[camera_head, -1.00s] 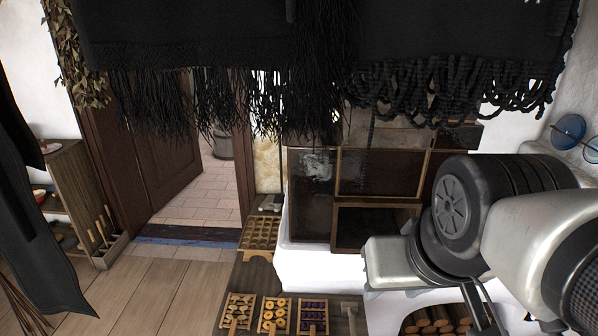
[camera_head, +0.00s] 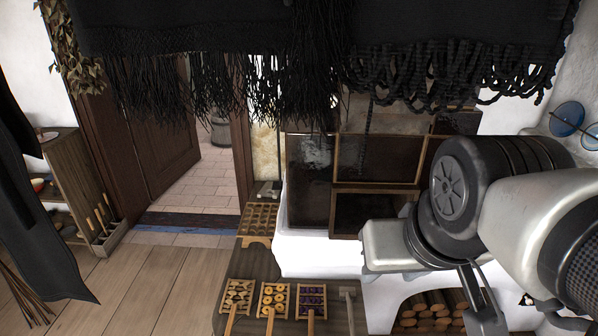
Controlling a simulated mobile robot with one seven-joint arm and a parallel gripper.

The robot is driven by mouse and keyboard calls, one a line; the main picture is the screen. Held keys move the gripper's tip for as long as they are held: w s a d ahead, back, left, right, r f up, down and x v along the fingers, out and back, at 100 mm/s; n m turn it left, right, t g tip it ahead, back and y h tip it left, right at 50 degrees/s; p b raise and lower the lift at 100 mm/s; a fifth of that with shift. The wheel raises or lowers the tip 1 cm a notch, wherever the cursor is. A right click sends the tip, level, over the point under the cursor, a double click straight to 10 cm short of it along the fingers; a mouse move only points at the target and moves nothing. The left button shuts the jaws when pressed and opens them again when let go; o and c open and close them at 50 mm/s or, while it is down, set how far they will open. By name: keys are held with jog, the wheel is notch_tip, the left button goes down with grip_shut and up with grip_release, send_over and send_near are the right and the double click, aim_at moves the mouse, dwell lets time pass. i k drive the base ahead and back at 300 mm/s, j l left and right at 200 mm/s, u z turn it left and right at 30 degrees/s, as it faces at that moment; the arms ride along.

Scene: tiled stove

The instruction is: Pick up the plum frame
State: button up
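The plum frame (camera_head: 311,300) is a small wooden frame holding dark purple pieces, with a handle pointing toward the lower edge. It lies on the dark bench at bottom centre, rightmost of three similar frames. My gripper (camera_head: 486,318) shows only in part at the lower right, below my grey and black arm. It is well to the right of the plum frame and apart from it. Its fingertips are cut off or hidden, so its opening does not show.
Beside the plum frame lie a frame with yellow rings (camera_head: 273,298), a frame with brown pieces (camera_head: 238,296) and a pale hammer-like tool (camera_head: 348,296). A wooden grid tray (camera_head: 258,222) is farther back. The tiled stove (camera_head: 310,180) and stacked logs (camera_head: 432,312) stand right. Dark fringed cloth hangs above.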

aim_at(311, 311)
jog(key=i+j+z, duration=0.1)
jog(key=j, duration=0.4)
jog(key=i+j+z, duration=0.1)
jog(key=j, duration=0.45)
jog(key=i+j+z, duration=0.1)
jog(key=j, duration=0.4)
jog(key=i+j+z, duration=0.1)
jog(key=j, duration=0.45)
